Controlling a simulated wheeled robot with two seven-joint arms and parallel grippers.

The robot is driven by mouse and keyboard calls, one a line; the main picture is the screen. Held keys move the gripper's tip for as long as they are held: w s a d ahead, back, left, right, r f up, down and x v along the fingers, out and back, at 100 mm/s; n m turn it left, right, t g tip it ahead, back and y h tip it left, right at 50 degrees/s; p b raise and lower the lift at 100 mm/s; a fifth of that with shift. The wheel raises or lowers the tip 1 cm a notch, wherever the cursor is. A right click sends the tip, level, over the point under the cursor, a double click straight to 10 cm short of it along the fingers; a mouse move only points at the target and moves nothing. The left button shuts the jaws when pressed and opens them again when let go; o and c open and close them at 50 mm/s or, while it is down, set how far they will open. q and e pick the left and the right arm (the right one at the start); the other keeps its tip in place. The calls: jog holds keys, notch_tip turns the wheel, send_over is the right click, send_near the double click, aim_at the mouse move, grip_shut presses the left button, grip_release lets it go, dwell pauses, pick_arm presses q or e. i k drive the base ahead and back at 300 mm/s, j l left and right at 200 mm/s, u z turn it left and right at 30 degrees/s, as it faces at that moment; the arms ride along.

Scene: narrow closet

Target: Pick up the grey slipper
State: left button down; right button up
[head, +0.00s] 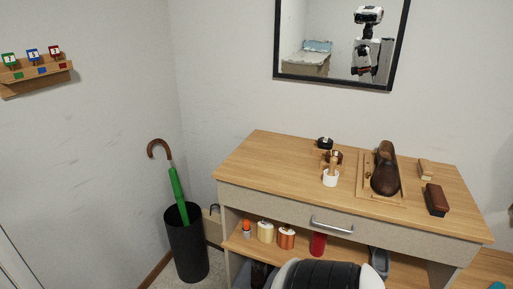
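A grey object (379,261), which looks like the grey slipper, is on the shelf under the tabletop, at the right. Part of it is hidden behind a black and white part of my own body at the bottom of the head view. Its full shape cannot be made out. Neither of my grippers shows in the head view.
A wooden table (262,152) with a drawer (330,222) holds a brown shoe (385,170), a brush (436,199) and small jars. Bottles and a red can (318,244) stand on its shelf. A black umbrella stand (187,245) is left; a mirror (340,82) hangs above.

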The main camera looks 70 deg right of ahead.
aim_at(380, 258)
jog(key=z, duration=3.3)
